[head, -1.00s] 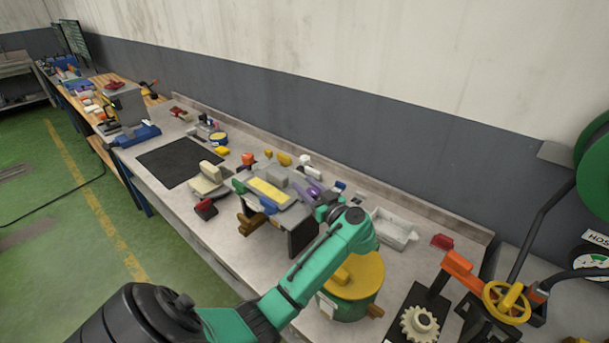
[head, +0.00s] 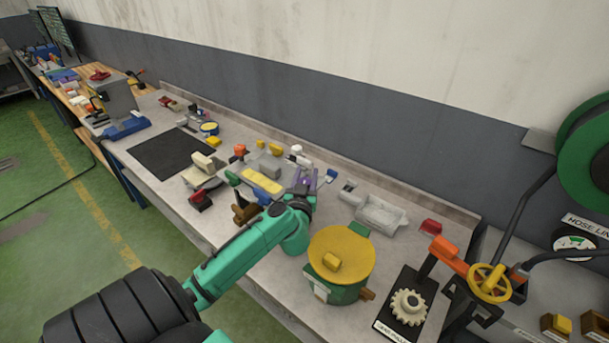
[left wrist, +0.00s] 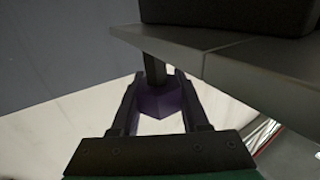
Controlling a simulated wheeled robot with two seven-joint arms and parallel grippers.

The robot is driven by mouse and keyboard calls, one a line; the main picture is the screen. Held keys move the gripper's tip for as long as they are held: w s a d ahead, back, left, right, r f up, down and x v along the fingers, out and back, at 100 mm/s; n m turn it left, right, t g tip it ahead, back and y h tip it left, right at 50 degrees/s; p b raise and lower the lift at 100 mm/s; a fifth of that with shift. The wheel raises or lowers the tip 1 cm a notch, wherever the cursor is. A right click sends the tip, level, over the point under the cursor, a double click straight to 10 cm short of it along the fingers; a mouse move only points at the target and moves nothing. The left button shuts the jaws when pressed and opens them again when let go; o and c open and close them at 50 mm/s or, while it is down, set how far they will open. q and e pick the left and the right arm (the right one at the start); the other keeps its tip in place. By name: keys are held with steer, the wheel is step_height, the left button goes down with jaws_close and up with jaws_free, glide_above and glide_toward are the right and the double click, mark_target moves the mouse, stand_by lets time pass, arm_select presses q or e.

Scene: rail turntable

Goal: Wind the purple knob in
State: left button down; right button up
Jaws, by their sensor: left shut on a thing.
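The purple knob (left wrist: 160,101) shows in the left wrist view as a faceted block on a dark shaft (left wrist: 154,68), beside a grey slab (left wrist: 175,40). My left gripper (left wrist: 158,76) has one finger on each side of the knob and is shut on it. In the head view my left gripper (head: 304,190) is at the right end of the grey rail device (head: 262,181) with its yellow strip. A purple part (head: 309,178) shows just behind the gripper there. My arm hides part of the device's front. My right gripper is in neither view.
A green pot with a yellow lid (head: 342,255) stands close right of my arm. A black mat (head: 172,154) lies clear at the left.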

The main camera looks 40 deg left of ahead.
arm_select(q)
steer(key=shift+m+h, duration=0.3)
steer(key=shift+h, duration=0.1)
steer(key=shift+c, duration=2)
jaws_free()
steer(key=b+v, duration=0.1)
steer(key=v, duration=1.3)
steer(key=shift+s+f+b, duration=0.25)
steer(key=shift+f+b, duration=0.05)
steer(key=shift+b, duration=0.1)
steer(key=shift+t, duration=0.3)
